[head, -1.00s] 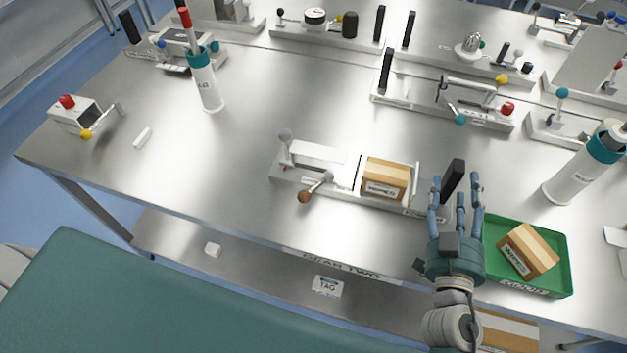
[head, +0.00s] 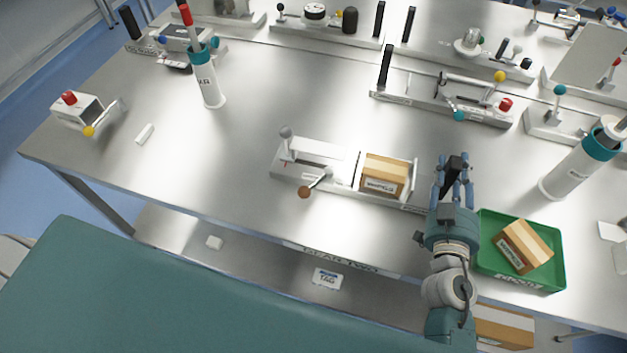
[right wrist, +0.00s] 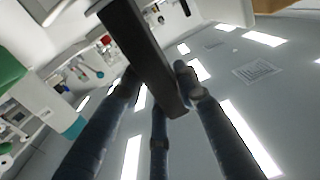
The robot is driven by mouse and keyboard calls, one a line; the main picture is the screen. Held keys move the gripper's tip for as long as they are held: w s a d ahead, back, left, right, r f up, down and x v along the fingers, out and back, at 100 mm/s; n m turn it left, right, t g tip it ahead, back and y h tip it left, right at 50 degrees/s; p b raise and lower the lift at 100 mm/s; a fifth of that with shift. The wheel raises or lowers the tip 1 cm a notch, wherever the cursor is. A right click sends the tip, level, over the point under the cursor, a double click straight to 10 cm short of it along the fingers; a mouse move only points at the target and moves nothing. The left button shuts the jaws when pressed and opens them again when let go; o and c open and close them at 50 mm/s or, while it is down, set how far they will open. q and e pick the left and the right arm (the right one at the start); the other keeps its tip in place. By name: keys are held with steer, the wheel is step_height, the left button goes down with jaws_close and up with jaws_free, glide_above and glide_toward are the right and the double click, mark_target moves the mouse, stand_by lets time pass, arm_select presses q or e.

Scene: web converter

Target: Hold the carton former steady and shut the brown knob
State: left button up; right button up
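The carton former (head: 320,160) is a pale fixture on the steel bench, with a small carton (head: 384,175) seated near its right side. Its brown knob (head: 304,192) sits on a short lever that points toward the front edge. A grey knob (head: 286,132) stands on a post at its left end. The black upright handle (head: 455,163) is at its right end. My right gripper (head: 453,170) has its fingers closed around this handle. The handle also shows between the fingers in the right wrist view (right wrist: 145,55). My left gripper is not in view.
A green tray (head: 556,284) holding a carton (head: 525,247) lies right of my right gripper. White cylinders with teal collars stand at back left (head: 207,82) and right (head: 575,170). Other knobbed fixtures line the back. The bench left of the carton former is mostly clear.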

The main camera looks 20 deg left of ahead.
jaws_close()
steer(key=shift+r, duration=0.25)
steer(key=shift+w+f, duration=0.1)
steer(key=shift+f+b, duration=0.4)
steer(key=shift+f, duration=0.1)
